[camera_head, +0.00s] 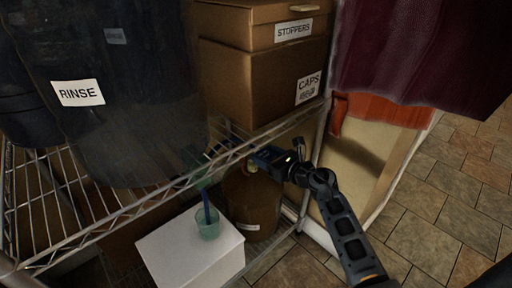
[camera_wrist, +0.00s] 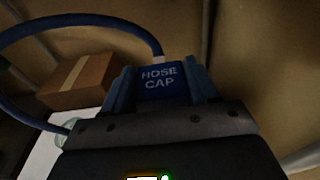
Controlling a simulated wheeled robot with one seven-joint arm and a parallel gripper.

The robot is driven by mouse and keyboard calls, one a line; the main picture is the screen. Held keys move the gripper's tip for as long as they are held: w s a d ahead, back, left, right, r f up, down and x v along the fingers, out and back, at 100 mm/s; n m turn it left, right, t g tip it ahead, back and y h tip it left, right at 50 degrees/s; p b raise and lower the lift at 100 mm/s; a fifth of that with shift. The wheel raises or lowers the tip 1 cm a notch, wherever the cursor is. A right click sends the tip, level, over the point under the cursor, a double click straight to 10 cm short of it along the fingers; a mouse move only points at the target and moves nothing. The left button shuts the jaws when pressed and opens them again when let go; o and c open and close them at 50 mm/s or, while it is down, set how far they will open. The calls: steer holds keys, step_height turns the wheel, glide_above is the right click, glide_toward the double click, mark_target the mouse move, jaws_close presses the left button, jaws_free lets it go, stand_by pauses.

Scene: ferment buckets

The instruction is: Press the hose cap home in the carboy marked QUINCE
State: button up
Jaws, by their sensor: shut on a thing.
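My gripper (camera_head: 262,158) reaches in under the wire shelf, at the top of a brown carboy (camera_head: 252,202). The carboy has a small white label low on its side, too small to read. In the wrist view my gripper (camera_wrist: 163,92) is shut on the blue hose cap (camera_wrist: 160,76), whose lettering reads HOSE CAP. A blue hose (camera_wrist: 85,19) leaves the cap and loops left. The carboy's mouth is hidden in the wrist view, so I cannot tell how the cap sits in it.
A pale green cup (camera_head: 208,229) with a blue tube stands on a white box (camera_head: 180,262) left of the carboy. The wire shelf's edge (camera_head: 160,192) passes close above. A dark RINSE bucket (camera_head: 140,130) and cardboard boxes (camera_head: 240,85) stand on it. Tiled floor (camera_head: 425,215) lies open at right.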

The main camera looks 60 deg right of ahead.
steer(key=f+v, duration=0.1)
steer(key=v, duration=1)
steer(key=shift+s+a+f+p, duration=0.15)
steer(key=shift+s+f+p, duration=0.2)
steer(key=shift+s, duration=0.1)
steer(key=shift+p+x, duration=0.3)
steer(key=shift+x, duration=1.95)
steer(key=shift+w+r, duration=0.1)
steer(key=shift+w, duration=0.25)
steer(key=shift+w, duration=0.3)
steer(key=shift+w+d, duration=0.35)
steer(key=shift+w+d, duration=0.1)
steer(key=shift+w, duration=0.2)
steer(key=shift+w, duration=0.35)
steer(key=shift+w+d, duration=0.2)
steer(key=shift+w, duration=0.1)
